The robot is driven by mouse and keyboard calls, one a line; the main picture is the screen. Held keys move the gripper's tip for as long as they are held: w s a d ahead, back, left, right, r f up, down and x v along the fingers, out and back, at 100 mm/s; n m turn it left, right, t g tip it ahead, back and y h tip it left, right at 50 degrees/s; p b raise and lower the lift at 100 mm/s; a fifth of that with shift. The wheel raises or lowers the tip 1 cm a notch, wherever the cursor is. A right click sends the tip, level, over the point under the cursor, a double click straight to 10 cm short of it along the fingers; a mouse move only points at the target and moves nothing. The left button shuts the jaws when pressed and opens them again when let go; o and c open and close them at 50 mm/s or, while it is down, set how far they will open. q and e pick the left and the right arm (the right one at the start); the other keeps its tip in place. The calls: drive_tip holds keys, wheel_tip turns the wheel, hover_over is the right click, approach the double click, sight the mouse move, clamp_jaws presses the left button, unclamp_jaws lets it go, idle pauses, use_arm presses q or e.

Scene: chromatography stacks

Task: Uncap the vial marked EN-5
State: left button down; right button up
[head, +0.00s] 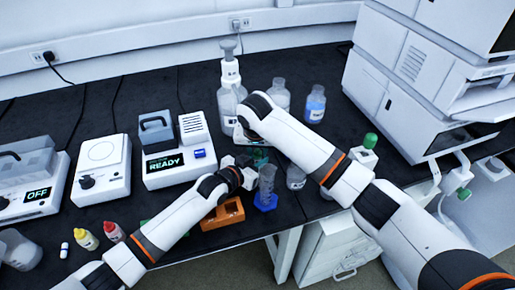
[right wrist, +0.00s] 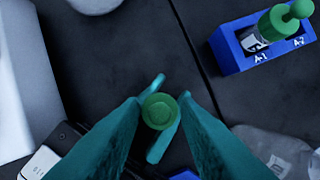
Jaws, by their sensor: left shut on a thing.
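A vial with a round green cap (right wrist: 160,112) is seen from above in the right wrist view. The left gripper (right wrist: 157,118) is shut on the vial just below the cap, its teal fingers showing on two sides. My right gripper (right wrist: 160,102) points down from above, with one fingertip on each side of the cap and seemingly a small gap. In the head view my left gripper (head: 245,168) is near the middle of the bench. No EN-5 mark can be read.
A device reading READY (head: 178,158) is left; bottles stand behind. Free bench is scarce here.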

sight(258, 151)
clamp_jaws()
drive_tip(key=shift+r, duration=0.3)
idle(0.5)
drive_tip(key=shift+r, duration=0.9)
drive_tip(key=shift+r, duration=2)
use_arm(q)
drive_tip(key=c, duration=1.2)
unclamp_jaws()
drive_tip(key=shift+o, duration=0.2)
